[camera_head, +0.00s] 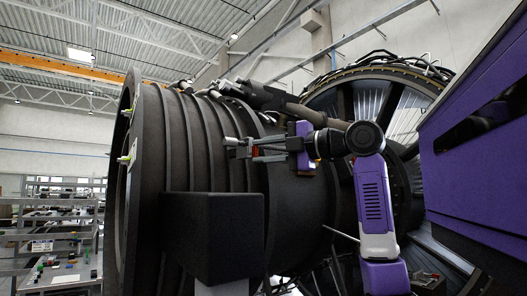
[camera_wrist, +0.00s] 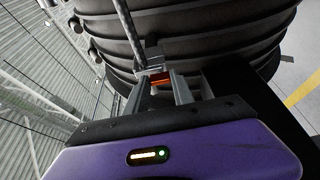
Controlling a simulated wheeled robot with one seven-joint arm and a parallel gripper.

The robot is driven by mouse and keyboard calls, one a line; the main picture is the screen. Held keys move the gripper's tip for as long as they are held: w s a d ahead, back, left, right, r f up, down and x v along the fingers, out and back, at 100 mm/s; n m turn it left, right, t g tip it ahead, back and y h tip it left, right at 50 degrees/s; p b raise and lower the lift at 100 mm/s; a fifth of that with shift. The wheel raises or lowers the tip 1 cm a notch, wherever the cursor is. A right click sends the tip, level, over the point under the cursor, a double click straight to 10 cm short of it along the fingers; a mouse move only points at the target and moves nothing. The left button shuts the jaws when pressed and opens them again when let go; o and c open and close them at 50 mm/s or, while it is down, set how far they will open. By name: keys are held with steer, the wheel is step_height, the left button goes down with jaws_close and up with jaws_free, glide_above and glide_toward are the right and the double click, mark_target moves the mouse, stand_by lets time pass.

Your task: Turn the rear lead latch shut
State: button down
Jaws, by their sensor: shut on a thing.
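A latch with a grey metal body (camera_head: 238,147) and a red-orange part (camera_head: 256,152) sits on the side of the dark ribbed engine casing (camera_head: 182,150). In the wrist view the orange part (camera_wrist: 160,78) shows between my two fingers, with grey metal just beyond it. I take this to be the rear lead latch. My gripper (camera_head: 254,151) reaches in from the right, and in the wrist view its fingers (camera_wrist: 161,86) are closed about the orange part. The fingers and wrist hide some of the latch, and its exact turn angle cannot be told.
A dark box-shaped block (camera_head: 212,238) stands in front of the casing, below my gripper. A large open fan section (camera_head: 375,105) is behind my arm. Pipes run along the casing's top. Shelving (camera_head: 62,225) stands far left.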

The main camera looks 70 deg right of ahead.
steer(key=c, duration=1.1)
jaws_free()
steer(key=s+b, duration=0.1)
steer(key=s, duration=0.1)
steer(key=s+a+b, duration=0.1)
steer(key=s, duration=0.4)
steer(key=shift+s+a+b, duration=0.15)
steer(key=shift+s+b, duration=0.2)
steer(key=shift+b, duration=0.05)
